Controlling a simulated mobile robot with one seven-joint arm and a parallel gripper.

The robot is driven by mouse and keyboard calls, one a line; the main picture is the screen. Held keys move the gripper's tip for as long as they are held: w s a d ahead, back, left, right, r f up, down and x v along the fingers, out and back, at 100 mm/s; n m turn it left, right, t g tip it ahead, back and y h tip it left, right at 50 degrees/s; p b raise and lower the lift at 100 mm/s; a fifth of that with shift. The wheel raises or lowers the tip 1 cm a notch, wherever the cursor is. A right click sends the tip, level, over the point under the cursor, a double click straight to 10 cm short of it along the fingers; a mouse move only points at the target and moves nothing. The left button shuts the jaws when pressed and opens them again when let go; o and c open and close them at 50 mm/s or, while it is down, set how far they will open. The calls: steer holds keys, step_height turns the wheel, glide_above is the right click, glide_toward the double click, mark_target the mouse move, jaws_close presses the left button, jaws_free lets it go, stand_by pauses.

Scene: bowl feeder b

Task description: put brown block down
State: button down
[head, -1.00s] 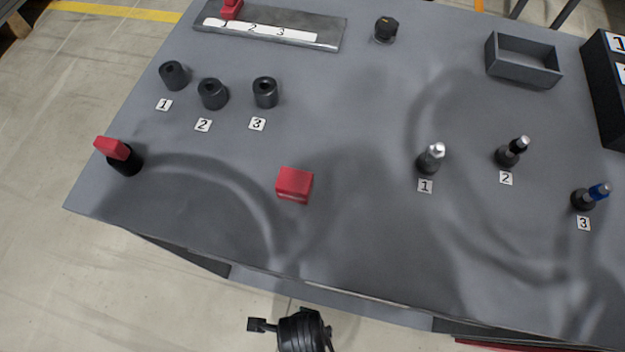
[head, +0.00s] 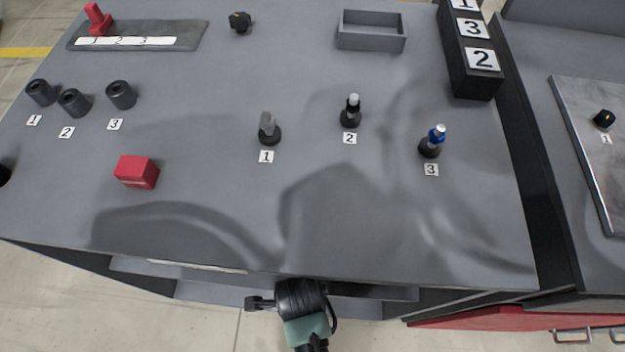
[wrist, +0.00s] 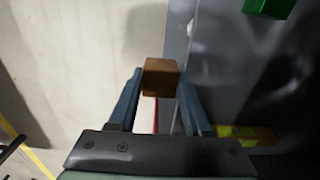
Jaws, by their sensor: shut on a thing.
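The brown block (wrist: 160,78) shows in the wrist view, between the fingertips of my gripper (wrist: 160,88). My gripper is shut on the block. Behind the block there is pale floor on the left and a dark grey surface on the right. The head view shows part of my arm at the bottom, by the front edge of the grey table (head: 330,215). I cannot make out the brown block in the head view.
A red block (head: 136,171) sits on the table at left. Numbered black holders stand behind it, and three numbered posts stand right of centre. A grey tray (head: 371,44) and a black numbered box (head: 468,75) are behind. The table's front middle is clear.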

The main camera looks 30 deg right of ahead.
steer(key=w+d, duration=0.2)
steer(key=w, duration=0.1)
steer(key=w+d+b, duration=0.1)
steer(key=w+d, duration=0.1)
steer(key=w, duration=0.1)
steer(key=w+d+b, duration=0.1)
steer(key=w+d, duration=0.1)
steer(key=w, duration=0.1)
steer(key=shift+w+d, duration=0.35)
steer(key=shift+w, duration=0.05)
steer(key=shift+w+d+f+b, duration=0.1)
steer(key=shift+f+b, duration=0.4)
steer(key=shift+f, duration=0.4)
steer(key=shift+w+d+f+b, duration=0.1)
steer(key=shift+f+b, duration=0.35)
steer(key=shift+f, duration=0.4)
steer(key=shift+f, duration=0.15)
steer(key=shift+c, duration=1.7)
jaws_free()
step_height(320, 180, up, 8)
steer(key=p, duration=0.2)
steer(key=shift+p, duration=0.4)
steer(key=shift+f, duration=0.1)
